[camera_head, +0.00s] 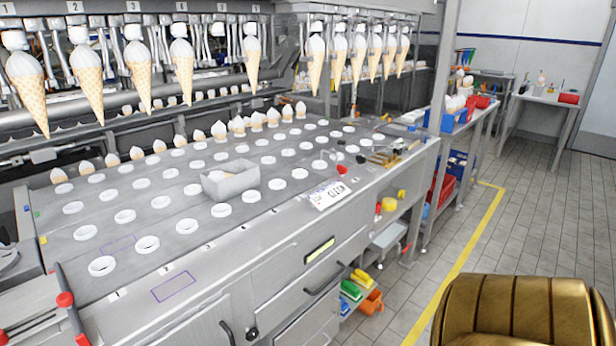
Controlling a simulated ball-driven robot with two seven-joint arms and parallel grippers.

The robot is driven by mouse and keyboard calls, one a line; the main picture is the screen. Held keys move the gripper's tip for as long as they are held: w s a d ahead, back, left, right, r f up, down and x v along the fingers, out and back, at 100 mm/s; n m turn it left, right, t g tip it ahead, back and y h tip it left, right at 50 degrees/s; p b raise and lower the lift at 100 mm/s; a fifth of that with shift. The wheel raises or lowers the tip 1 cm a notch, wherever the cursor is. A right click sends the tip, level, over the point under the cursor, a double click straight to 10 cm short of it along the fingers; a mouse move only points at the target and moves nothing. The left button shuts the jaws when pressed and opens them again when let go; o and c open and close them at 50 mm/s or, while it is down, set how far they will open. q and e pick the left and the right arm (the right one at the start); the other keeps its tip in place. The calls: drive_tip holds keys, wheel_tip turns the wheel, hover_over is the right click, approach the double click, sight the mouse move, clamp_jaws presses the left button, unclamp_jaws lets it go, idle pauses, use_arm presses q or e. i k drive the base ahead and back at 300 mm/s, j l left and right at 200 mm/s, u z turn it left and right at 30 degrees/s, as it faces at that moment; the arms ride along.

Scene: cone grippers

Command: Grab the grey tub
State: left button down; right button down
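The grey tub (238,187) is a small, open, rectangular box. It sits upright on the grey machine top among the rows of white rings, a little left of the picture's middle. Something pale beige shows inside it, too small to name. Neither of my grippers is in view, so I cannot tell where they are relative to the tub.
White rings (147,244) surround the tub on the grey machine top (190,225). Cones (86,90) hang in a row above the back. A white label plate (327,194) lies at the front edge, right of the tub. Open tiled floor (545,215) lies to the right.

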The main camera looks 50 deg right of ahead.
sight(248, 177)
drive_tip(key=z, duration=1.25)
